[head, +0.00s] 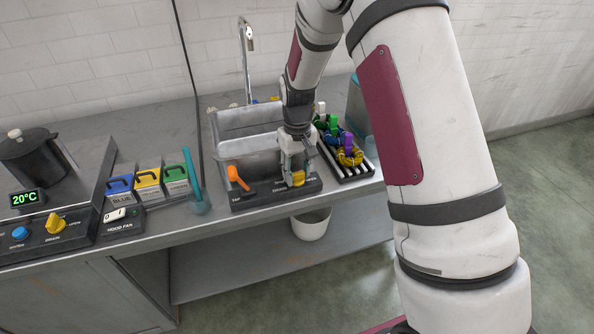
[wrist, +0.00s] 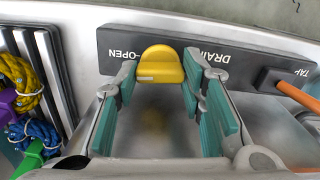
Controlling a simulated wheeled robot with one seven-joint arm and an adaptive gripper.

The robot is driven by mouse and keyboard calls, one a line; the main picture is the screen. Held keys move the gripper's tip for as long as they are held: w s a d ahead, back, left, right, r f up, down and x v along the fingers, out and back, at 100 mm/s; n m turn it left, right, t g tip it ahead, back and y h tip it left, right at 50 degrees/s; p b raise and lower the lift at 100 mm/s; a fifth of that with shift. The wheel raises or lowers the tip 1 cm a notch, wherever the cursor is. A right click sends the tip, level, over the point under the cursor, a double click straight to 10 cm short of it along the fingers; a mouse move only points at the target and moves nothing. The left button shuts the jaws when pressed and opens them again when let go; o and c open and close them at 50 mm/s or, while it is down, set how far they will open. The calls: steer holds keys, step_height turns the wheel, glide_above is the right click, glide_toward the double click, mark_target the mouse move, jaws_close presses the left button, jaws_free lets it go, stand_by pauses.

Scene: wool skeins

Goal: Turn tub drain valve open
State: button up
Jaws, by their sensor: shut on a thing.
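The tub drain valve is a yellow knob (head: 298,179) on the dark control panel (head: 262,197) at the front of the metal tub (head: 228,158). In the wrist view the knob (wrist: 160,66) sits between the words DRAIN and OPEN, which appear upside down. My gripper (head: 297,172) reaches down over the panel from above. In the wrist view its teal-padded fingers (wrist: 159,76) stand on either side of the knob, shut on it. The exact angle of the knob is hard to tell.
An orange TAP lever (head: 237,178) stands left of the knob on the same panel. A rack (head: 364,172) with coloured wool skeins is close on the right. A teal-handled tool (head: 193,180) and colour-labelled boxes lie left. A white bucket (head: 311,226) stands below the counter.

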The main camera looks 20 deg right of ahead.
mark_target(297, 173)
steer(key=shift+m, duration=0.6)
steer(key=o, duration=1.1)
steer(key=shift+o, duration=0.2)
steer(key=shift+r, duration=0.1)
step_height(297, 173, up, 12)
